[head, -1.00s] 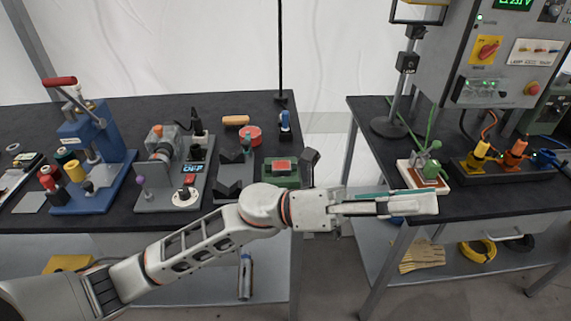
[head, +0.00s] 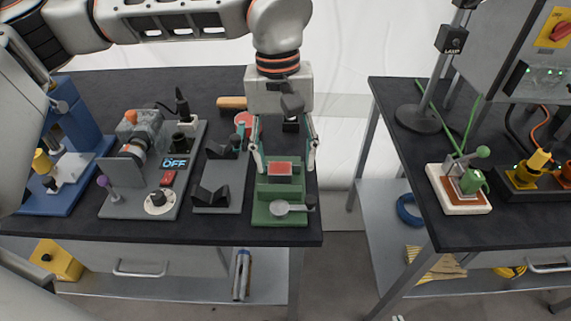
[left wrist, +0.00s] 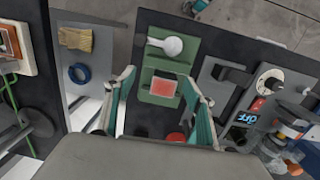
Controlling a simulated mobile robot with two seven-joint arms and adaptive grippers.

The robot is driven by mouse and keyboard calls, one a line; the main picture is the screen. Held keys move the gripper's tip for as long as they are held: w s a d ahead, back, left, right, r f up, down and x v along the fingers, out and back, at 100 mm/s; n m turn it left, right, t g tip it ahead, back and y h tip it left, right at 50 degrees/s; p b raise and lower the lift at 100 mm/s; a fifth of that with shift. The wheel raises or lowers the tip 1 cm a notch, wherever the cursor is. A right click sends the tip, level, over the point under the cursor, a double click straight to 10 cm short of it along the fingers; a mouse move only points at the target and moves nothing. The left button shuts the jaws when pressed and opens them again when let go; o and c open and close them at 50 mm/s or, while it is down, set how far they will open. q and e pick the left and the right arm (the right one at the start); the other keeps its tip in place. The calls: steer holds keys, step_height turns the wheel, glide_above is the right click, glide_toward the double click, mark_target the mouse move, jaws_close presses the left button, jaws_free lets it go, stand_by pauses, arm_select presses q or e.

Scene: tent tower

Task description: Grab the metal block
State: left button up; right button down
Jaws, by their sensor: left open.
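A small block with a red top and grey sides (head: 280,170) sits in a green fixture (head: 262,215) near the right end of the left bench. I take it to be the metal block. It also shows in the left wrist view (left wrist: 163,88). My left gripper (head: 285,158) points down over the fixture, open and empty. Its teal-padded fingers are on either side of the block in the head view. In the left wrist view the fingertips (left wrist: 157,78) also flank it, with gaps. I cannot tell their exact height. My right gripper is not in view.
A grey V-block stand (head: 222,180) is just left of the fixture. A round grey-handled part (head: 283,208) lies at the fixture's front. A red round object (head: 243,122) and an orange handle (head: 231,102) lie behind. A gap separates the right bench (head: 400,165).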

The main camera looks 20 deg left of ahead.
mark_target(280, 168)
arm_select(q)
steer(key=shift+w+a+r+t+y, duration=0.15)
steer(key=shift+w+a+r+y, duration=0.05)
steer(key=shift+w+a, duration=0.35)
steer(key=shift+w+a+r+t+y, duration=0.2)
steer(key=shift+w+a, duration=0.25)
steer(key=shift+a, duration=0.15)
step_height(280, 168, down, 2)
steer(key=shift+f, duration=0.2)
steer(key=f, duration=0.5)
steer(key=shift+w+d+b, duration=0.2)
steer(key=shift+w+b, duration=0.05)
steer(key=shift+b, duration=0.15)
steer(key=c, duration=1.4)
